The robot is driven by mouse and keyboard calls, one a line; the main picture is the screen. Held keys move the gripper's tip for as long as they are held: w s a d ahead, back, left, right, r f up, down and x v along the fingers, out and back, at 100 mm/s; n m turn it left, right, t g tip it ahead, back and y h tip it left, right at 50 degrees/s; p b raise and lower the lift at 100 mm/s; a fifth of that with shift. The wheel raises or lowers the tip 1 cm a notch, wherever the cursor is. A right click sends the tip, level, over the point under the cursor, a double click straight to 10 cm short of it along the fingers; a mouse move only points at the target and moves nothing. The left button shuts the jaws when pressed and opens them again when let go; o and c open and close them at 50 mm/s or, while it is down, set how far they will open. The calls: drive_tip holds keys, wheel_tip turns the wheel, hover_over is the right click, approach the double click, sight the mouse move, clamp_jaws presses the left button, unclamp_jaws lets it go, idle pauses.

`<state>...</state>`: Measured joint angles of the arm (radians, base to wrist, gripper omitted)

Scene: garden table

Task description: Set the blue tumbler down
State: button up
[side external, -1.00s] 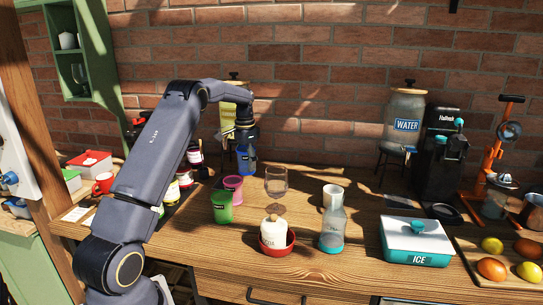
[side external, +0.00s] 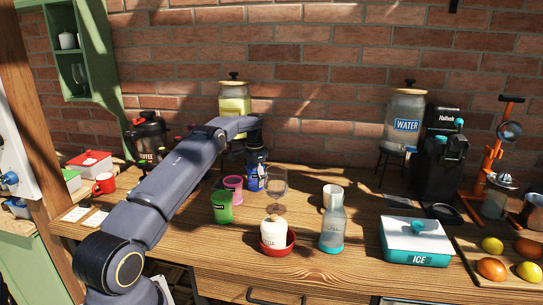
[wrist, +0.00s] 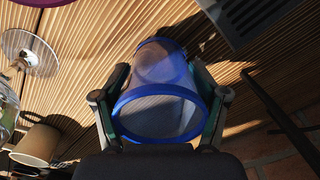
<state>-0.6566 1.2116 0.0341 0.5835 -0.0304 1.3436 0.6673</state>
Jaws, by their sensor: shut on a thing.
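The blue tumbler (side external: 253,183) is a see-through blue cup at the back middle of the wooden table, just left of the stemmed glass. My gripper (side external: 257,160) is above it with its fingers pointing down. In the wrist view the tumbler (wrist: 160,92) sits between the two fingers of my gripper (wrist: 160,100), which are shut on its sides. Its open rim faces the camera. It looks upright and close to the tabletop; I cannot tell whether its base touches the wood.
The stemmed glass (side external: 277,184) stands close on the right. A pink cup (side external: 233,188) and a green cup (side external: 222,207) stand to the left. A white jar (side external: 272,231) in a red bowl (side external: 277,247) is in front. A yellow drink dispenser (side external: 234,103) is behind.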

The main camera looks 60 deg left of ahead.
drive_tip(key=shift+f, duration=0.1)
drive_tip(key=o, duration=1.2)
drive_tip(key=w+d+r+t, duration=0.1)
drive_tip(key=d+r, duration=0.4)
drive_tip(key=r, duration=0.4)
drive_tip(key=d+r, duration=0.4)
drive_tip(key=r, duration=0.6)
drive_tip(key=s+d+r+t, duration=0.1)
drive_tip(key=s+d+r, duration=0.25)
drive_tip(key=d, duration=0.35)
drive_tip(key=s+d+r+t, duration=0.1)
drive_tip(key=s+d+r, duration=0.1)
drive_tip(key=d+r, duration=0.35)
drive_tip(key=s+d+t, duration=0.1)
drive_tip(key=s+d, duration=1)
drive_tip(key=s, duration=0.2)
drive_tip(key=s+d+f+t, duration=0.1)
drive_tip(key=s+d+f, duration=0.4)
drive_tip(key=s, duration=0.5)
wheel_tip(320, 180, down, 2)
drive_tip(key=shift+s+f+t, duration=0.1)
drive_tip(key=shift+s+t, duration=0.05)
drive_tip(key=shift+t, duration=0.15)
